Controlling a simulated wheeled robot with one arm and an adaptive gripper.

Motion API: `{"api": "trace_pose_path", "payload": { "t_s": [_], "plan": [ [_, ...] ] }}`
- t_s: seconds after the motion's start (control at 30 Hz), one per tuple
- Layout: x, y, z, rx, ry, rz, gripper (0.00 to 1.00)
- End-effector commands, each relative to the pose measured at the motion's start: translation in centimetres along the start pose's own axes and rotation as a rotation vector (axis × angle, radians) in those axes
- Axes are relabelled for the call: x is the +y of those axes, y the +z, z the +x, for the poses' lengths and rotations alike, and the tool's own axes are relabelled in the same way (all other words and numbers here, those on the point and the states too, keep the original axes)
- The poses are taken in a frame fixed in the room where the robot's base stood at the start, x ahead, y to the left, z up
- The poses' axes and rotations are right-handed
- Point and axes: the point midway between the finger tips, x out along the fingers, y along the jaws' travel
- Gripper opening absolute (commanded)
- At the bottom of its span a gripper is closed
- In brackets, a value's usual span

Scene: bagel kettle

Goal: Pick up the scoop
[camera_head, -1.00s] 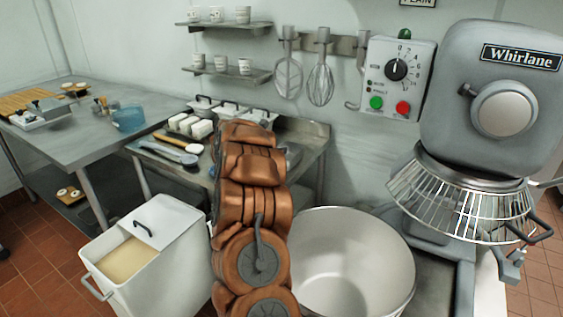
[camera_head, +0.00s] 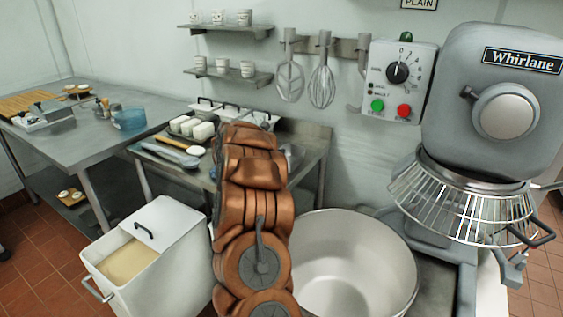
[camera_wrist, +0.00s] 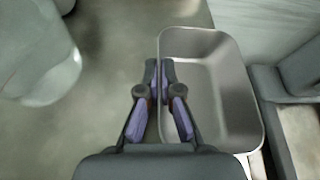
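A long grey-blue tool that looks like the scoop (camera_head: 172,153) lies on the steel table left of my arm in the head view. It is small there, so I cannot be sure of it. My gripper is hidden behind my brown arm in the head view. In the wrist view my gripper (camera_wrist: 160,72) points down, with its fingertips close together and a narrow gap between them. They overlap the left wall of a rectangular metal pan (camera_wrist: 205,85). I cannot tell whether they touch that wall or grip anything. No scoop is clearly recognisable in the wrist view.
A large mixing bowl (camera_head: 350,265) and the mixer (camera_head: 490,100) stand to the right. A lidded white bin (camera_head: 165,225) stands at lower left. A blurred pale vessel (camera_wrist: 40,55) is at the wrist view's left.

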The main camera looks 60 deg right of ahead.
Motion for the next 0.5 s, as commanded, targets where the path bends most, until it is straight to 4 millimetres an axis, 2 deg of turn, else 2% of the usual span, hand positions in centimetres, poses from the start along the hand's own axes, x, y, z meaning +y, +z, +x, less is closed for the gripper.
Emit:
{"api": "trace_pose_path", "payload": {
  "t_s": [0.17,0.5],
  "plan": [
    [0.0,0.4,-0.2,-0.001,0.001,0.001,0.00],
    [-0.3,3.2,-1.4,-0.003,0.002,0.004,0.00]
  ]
}}
